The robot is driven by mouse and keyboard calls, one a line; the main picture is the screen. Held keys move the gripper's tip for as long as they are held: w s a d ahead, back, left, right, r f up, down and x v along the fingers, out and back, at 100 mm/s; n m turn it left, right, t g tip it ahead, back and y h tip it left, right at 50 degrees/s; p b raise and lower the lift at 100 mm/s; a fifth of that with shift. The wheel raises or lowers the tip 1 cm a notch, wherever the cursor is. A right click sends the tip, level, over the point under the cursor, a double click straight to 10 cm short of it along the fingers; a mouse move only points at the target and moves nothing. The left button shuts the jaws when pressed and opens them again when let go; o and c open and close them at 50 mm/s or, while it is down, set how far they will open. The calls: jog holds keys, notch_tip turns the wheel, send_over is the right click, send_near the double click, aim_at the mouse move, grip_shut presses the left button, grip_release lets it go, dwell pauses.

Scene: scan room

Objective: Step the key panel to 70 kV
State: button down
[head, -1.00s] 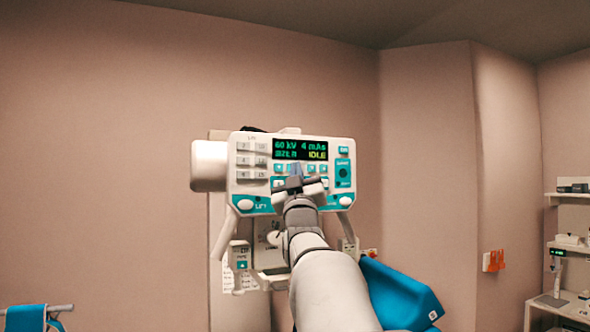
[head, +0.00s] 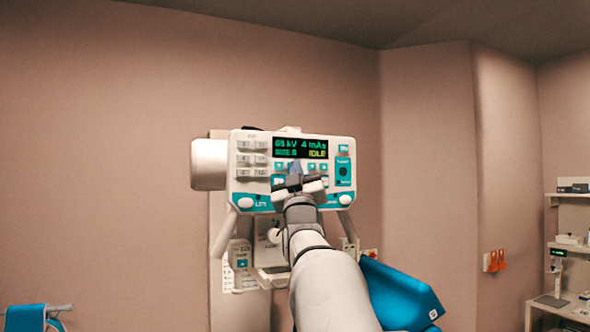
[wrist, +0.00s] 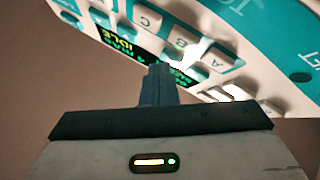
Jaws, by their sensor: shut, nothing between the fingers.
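The key panel (head: 347,186) is a white and teal unit on a column at the wall. Its dark display (head: 300,148) reads what looks like 65 kV, 4 mAs and IDLE; the first digit is blurred. My gripper (head: 295,168) is shut and empty, its fingertips over the small teal keys just below the display, hiding some of them. In the wrist view the panel (wrist: 275,40) appears turned over, with the lit display (wrist: 125,43) and lettered keys A, B and C. The shut fingers (wrist: 157,76) overlap the display's edge there; I cannot tell whether they touch a key.
A white cylinder (head: 209,165) juts out at the panel's left. Handles hang below the panel. A blue cushion-like piece (head: 400,293) is right of my arm. Shelves (head: 572,246) stand at the far right and a blue cloth on a rail (head: 27,318) at lower left.

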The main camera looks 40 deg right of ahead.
jog(key=shift+s+a+b, duration=0.15)
jog(key=shift+s+b, duration=0.25)
jog(key=shift+s, duration=0.2)
jog(key=s+b, duration=0.2)
jog(key=s+a+b, duration=0.1)
jog(key=s, duration=0.1)
jog(key=shift+s+a+b, duration=0.1)
jog(key=shift+s+b, duration=0.25)
jog(key=shift+s, duration=0.05)
dwell(2.2)
